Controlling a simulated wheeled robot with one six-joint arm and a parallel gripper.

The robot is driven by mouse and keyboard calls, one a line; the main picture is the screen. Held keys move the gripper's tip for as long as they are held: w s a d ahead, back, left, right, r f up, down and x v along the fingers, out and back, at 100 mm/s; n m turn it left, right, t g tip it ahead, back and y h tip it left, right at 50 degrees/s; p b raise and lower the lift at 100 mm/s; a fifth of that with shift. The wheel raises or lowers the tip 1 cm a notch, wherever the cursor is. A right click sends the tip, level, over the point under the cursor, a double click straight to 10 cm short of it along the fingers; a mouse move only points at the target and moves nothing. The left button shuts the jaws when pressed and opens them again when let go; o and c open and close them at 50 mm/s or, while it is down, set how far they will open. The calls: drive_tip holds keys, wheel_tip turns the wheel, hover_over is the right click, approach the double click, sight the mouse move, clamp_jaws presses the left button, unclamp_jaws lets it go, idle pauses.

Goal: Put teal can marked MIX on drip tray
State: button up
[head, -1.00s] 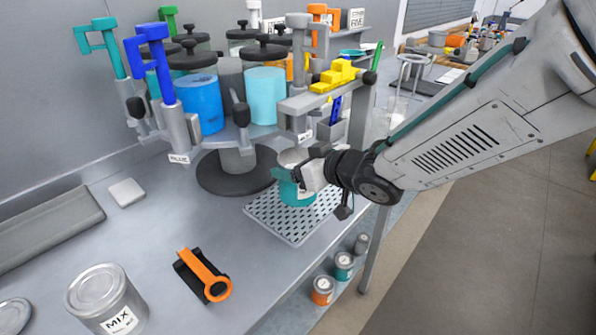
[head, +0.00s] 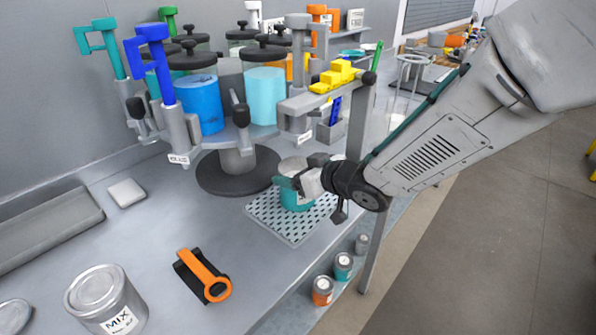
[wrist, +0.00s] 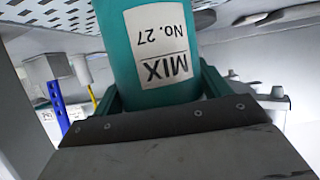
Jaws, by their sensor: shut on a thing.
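The teal can (head: 291,198) is at the drip tray, below the dispenser carousel. In the wrist view the teal can (wrist: 163,60) fills the middle, its white label reading MIX No. 27 upside down. My gripper (head: 296,184) is shut on the can, with teal fingers on both sides of it. The perforated drip tray (head: 278,227) lies on the bench under and around the can. The can looks upright; its bottom edge is partly hidden, so I cannot tell whether it touches the tray.
The colorant carousel (head: 232,135) with canisters and pump handles stands just behind the can. An orange-handled tool (head: 204,275) and a grey MIX can (head: 105,300) are on the bench in front. Small cans (head: 322,290) sit on a lower ledge at right.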

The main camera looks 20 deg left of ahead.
drive_tip(key=o, duration=1.3)
drive_tip(key=shift+c, duration=0.2)
drive_tip(key=shift+d+r, duration=0.2)
drive_tip(key=shift+r, duration=0.05)
drive_tip(key=v, duration=1.1)
drive_tip(key=shift+s+d, duration=0.2)
